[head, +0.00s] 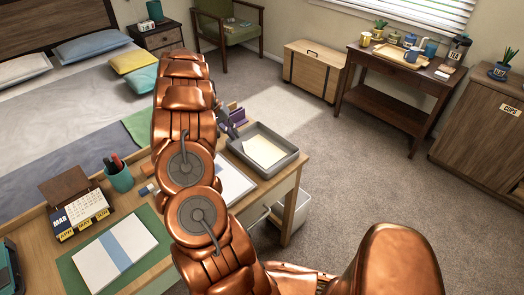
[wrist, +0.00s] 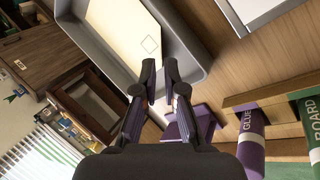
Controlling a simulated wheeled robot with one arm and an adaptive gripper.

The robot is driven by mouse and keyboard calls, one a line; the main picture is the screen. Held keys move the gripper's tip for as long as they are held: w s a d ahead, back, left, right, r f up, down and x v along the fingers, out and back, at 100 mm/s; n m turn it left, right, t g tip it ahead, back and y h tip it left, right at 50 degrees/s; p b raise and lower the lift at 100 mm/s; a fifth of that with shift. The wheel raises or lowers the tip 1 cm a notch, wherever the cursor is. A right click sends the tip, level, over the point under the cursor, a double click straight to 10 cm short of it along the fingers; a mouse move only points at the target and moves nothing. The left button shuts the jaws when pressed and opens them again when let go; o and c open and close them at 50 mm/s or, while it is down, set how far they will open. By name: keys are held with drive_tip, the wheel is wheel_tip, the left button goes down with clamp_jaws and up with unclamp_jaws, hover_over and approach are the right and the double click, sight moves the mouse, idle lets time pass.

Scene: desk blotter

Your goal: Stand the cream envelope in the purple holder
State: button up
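The cream envelope (head: 264,150) lies in the grey tray (head: 289,164) at the desk's right end. In the wrist view the envelope (wrist: 128,28) shows a small diamond outline near its lower corner. The purple holder (head: 237,115) is at the desk's far edge, partly hidden behind my arm and gripper. In the wrist view the holder (wrist: 184,130) shows partly behind the fingers.
A purple GLUE item (wrist: 250,150) and a green BOARD item (wrist: 312,125) are close on the right in the wrist view. The desk also holds a pen cup (head: 120,178), a calendar (head: 82,213) and papers (head: 114,250). A white bin (head: 296,212) stands beside the desk.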

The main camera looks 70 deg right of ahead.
sight(244, 147)
drive_tip(key=shift+a+p+x, duration=0.1)
drive_tip(key=shift+p+x, duration=0.55)
drive_tip(key=shift+x, duration=1)
drive_tip(key=shift+a+p+x, duration=0.15)
drive_tip(key=shift+p+x, duration=0.45)
drive_tip(key=shift+x, duration=1)
clamp_jaws()
